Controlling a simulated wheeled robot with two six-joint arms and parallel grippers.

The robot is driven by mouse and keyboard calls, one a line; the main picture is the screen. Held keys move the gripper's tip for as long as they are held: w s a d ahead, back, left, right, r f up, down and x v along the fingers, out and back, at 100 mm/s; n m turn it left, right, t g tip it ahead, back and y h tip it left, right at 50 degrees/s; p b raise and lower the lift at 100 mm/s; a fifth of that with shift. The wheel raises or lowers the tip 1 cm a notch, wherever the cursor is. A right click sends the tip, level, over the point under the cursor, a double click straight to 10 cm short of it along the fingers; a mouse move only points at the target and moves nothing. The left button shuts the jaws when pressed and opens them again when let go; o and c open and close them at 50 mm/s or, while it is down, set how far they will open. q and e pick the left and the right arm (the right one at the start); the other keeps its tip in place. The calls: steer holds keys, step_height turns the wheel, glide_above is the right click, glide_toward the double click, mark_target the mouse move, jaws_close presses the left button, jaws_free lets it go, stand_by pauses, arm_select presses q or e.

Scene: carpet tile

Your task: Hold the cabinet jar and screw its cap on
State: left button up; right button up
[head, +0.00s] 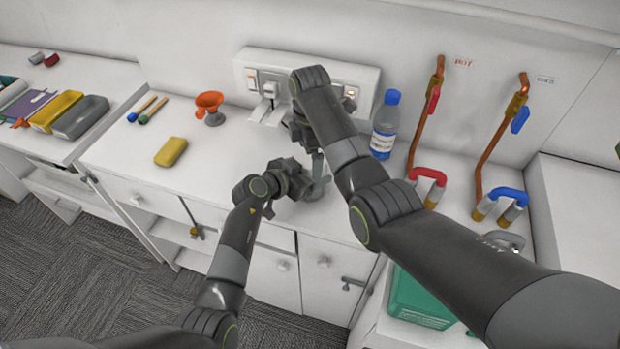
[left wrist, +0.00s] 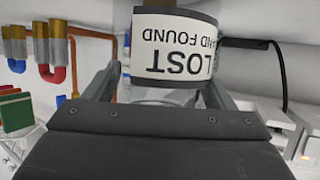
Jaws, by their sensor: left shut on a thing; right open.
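The jar (left wrist: 175,42), with a white label reading "LOST AND FOUND" and dark bands, fills the top middle of the left wrist view, its lettering upside down there. My left gripper (head: 308,186) is shut on it over the counter's front part. In the head view the jar is mostly hidden by my grippers and right arm. My right gripper (head: 317,160) is open, pointing down just above the left gripper; its fingertips are partly hidden. I cannot make out the cap in either view.
A bottle with a blue cap (head: 385,125) stands close right of my right forearm. The counter (head: 218,155) between is clear.

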steer(key=shift+r, duration=2.25)
steer(key=shift+c, duration=0.3)
step_height(320, 180, up, 4)
steer(key=n, duration=0.6)
steer(key=shift+f+n, duration=0.25)
steer(key=shift+n, duration=0.05)
steer(key=shift+f, duration=4.05)
